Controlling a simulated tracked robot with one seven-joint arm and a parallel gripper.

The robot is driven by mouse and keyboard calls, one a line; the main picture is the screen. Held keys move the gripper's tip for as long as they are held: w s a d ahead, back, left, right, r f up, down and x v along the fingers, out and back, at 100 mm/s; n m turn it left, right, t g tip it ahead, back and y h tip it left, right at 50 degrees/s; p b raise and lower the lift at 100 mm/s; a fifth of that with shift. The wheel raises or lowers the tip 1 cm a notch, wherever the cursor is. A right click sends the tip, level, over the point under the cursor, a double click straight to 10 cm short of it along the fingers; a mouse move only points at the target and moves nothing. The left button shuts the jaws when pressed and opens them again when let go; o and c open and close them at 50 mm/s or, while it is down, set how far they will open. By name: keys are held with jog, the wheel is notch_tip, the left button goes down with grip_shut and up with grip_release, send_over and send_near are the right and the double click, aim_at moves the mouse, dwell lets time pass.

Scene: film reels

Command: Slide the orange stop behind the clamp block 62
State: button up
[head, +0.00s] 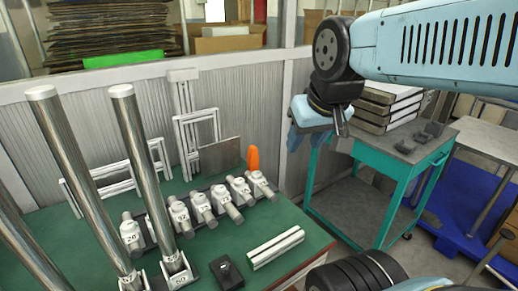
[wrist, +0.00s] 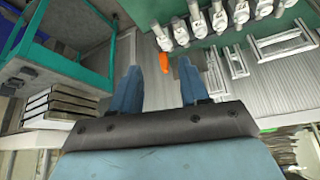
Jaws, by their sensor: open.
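The orange stop (head: 253,158) stands upright at the back edge of the green table, behind the right end of a row of clamp blocks. In the wrist view the orange stop (wrist: 164,62) appears between and beyond my fingertips. The row of white clamp blocks (head: 203,207) runs along the table, each with a grey cylinder. Some number labels show, but I cannot read a 62 with certainty. My gripper (head: 319,132) is open and empty, raised to the right of the stop and apart from it. Its two blue fingers also show in the wrist view (wrist: 159,78).
Tall steel posts (head: 150,180) rise at the table's left. White frames (head: 195,135) and a grey plate (head: 220,156) stand near the back panel. A teal stand (head: 385,160) is at right.

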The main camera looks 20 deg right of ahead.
jog(key=shift+d, duration=0.25)
jog(key=n+g, duration=0.3)
jog(key=g, duration=0.3)
send_over(253, 147)
notch_tip(253, 147, down, 18)
notch_tip(253, 147, down, 13)
jog(key=shift+s+f, duration=0.15)
jog(key=shift+f, duration=0.05)
